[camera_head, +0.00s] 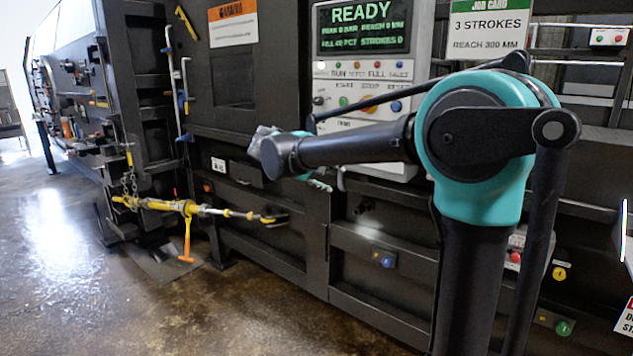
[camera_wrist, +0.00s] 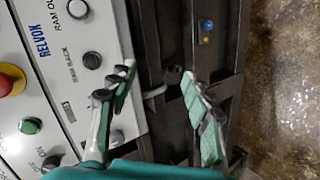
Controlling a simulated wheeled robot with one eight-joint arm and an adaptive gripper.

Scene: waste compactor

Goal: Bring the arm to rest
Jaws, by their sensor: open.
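My arm reaches left across the front of the dark compactor in the head view, with its wrist bent away from the camera. My gripper (camera_head: 320,184) shows only in part there, mostly hidden behind my wrist, just below the control panel (camera_head: 410,62). In the wrist view my gripper (camera_wrist: 158,82) has its two green-padded fingers wide apart, with nothing between them. Behind the fingers are the panel's lower edge (camera_wrist: 122,50) and the dark machine frame. I cannot tell how far the fingertips are from the panel.
The panel screen reads READY. A job card (camera_head: 488,28) hangs at its right. A yellow ratchet binder (camera_head: 160,204) with an orange handle spans the machine's left front. A red stop button (camera_wrist: 10,80) shows in the wrist view. The concrete floor (camera_head: 90,290) at front left is clear.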

